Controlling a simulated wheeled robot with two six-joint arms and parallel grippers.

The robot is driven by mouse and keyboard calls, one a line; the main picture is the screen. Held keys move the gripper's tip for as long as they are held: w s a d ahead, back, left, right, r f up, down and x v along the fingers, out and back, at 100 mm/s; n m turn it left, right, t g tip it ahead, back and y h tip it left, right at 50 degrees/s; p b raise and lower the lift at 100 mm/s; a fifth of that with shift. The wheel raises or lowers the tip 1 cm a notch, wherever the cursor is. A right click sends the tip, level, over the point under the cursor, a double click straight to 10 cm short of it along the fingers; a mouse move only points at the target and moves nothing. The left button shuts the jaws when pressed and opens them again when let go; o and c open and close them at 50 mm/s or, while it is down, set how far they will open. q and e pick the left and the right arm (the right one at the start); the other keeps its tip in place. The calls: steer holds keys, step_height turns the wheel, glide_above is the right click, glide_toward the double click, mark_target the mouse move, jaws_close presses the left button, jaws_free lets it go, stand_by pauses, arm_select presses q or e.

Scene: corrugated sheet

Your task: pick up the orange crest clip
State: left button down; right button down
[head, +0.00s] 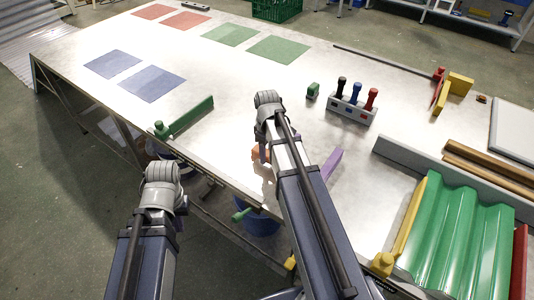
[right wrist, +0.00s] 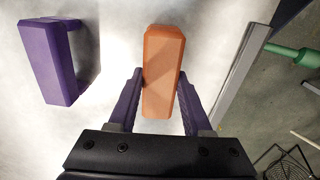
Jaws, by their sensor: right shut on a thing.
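The orange crest clip (right wrist: 162,70) is a block standing out between the two purple fingers of my right gripper (right wrist: 161,95) in the right wrist view. The fingers press on its two sides, and the gripper is shut on it. In the head view a small part of the orange clip (head: 257,154) shows near the table's front edge, beside my right gripper (head: 264,152), mostly covered by my right arm. Whether it touches the table is hard to tell. My left arm is at the lower left, off the table edge; its gripper fingers are not seen.
A purple clip (right wrist: 49,65) lies left of the orange one in the right wrist view. A green corrugated sheet (head: 455,232) lies at the right of the metal table (head: 225,88). A stamp rack (head: 352,110) stands behind. Coloured mats lie at the far left.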

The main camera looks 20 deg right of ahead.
mark_target(267, 153)
step_height(267, 153, up, 9)
steer(key=p, duration=0.8)
steer(key=shift+r, duration=0.1)
steer(key=shift+s, duration=0.1)
